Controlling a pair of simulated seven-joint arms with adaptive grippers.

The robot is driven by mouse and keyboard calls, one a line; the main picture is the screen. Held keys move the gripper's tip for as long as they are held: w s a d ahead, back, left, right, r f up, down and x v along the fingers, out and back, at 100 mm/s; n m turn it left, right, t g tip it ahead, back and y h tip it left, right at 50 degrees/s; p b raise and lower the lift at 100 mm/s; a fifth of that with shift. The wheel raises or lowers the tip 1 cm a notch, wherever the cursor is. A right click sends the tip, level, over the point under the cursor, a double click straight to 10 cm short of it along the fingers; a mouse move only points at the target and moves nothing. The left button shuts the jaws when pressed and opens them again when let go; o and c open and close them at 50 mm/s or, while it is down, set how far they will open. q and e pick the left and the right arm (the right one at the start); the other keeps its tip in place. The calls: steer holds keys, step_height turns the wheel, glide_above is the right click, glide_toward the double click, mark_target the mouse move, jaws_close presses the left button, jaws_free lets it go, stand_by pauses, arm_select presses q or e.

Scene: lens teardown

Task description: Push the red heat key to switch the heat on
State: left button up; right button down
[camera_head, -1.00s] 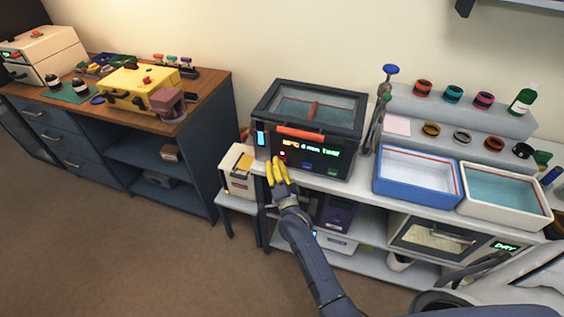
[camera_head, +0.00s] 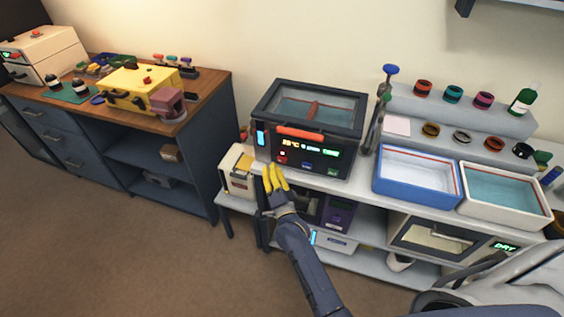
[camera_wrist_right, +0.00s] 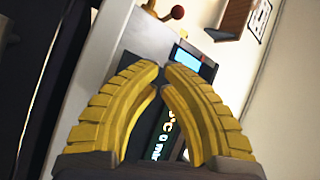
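The red heat key (camera_head: 282,158) is a small red key at the lower left of the front panel of the dark ultrasonic-bath-like unit (camera_head: 345,112). A lit display (camera_head: 312,147) sits above it, with a blue and a green key to its right. My right gripper (camera_head: 272,170), with yellow fingers, is just below and left of the red key, apart from it. In the right wrist view its fingertips (camera_wrist_right: 161,70) come nearly together with nothing held. The red key cannot be made out there; part of the display (camera_wrist_right: 165,140) shows between the fingers. My left gripper is not in view.
An orange bar (camera_head: 300,133) sits on the unit's front edge above the display. A blue-rimmed tray (camera_head: 377,180) and a white tray (camera_head: 530,228) stand to the right. A small beige box (camera_head: 238,172) is left of the gripper. The space in front is clear.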

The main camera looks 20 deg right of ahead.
steer(key=shift+s+a, duration=0.6)
steer(key=shift+s, duration=0.2)
steer(key=shift+s+a, duration=0.6)
steer(key=shift+s, duration=0.2)
